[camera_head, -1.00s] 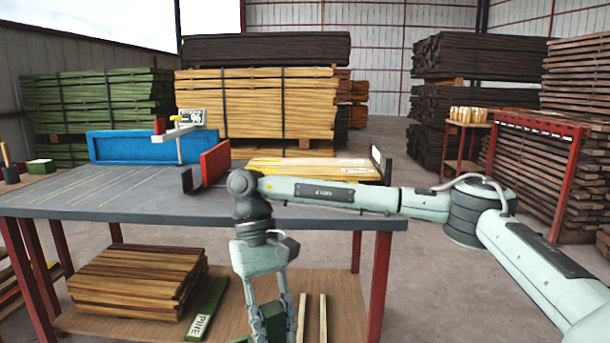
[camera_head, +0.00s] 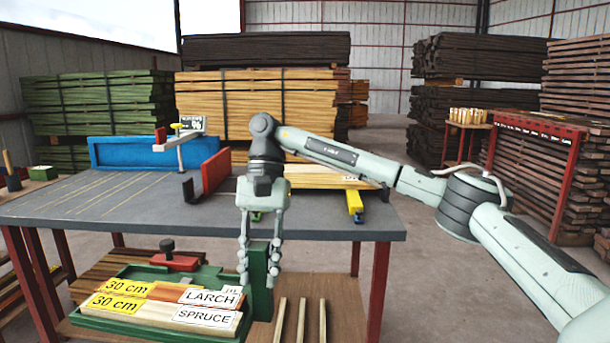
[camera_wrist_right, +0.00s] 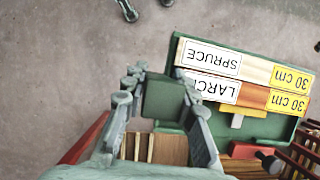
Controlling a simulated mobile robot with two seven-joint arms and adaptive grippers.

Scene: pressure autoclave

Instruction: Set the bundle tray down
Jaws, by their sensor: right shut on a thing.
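The bundle tray (camera_head: 158,327) is green and carries wood pieces labelled LARCH (camera_head: 213,297) and SPRUCE (camera_head: 203,316), with yellow 30 cm labels. A red clamp with a dark knob (camera_head: 174,258) sits at its far side. My right gripper (camera_head: 260,275) points down and is shut on the tray's upright green handle (camera_head: 259,277). The tray hangs in front of the table, below its top; contact beneath it is hidden. The handle between the fingers also shows in the right wrist view (camera_wrist_right: 165,98). Grey-green tips at that view's top edge may be my left gripper (camera_wrist_right: 145,8).
The grey-topped table (camera_head: 110,205) bears a blue fence (camera_head: 110,152), a red stop (camera_head: 215,171), boards (camera_head: 320,177) and a yellow-ended bar (camera_head: 354,205). Its lower shelf (camera_head: 345,300) holds slats (camera_head: 301,320) and a board stack, partly covered by the tray.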

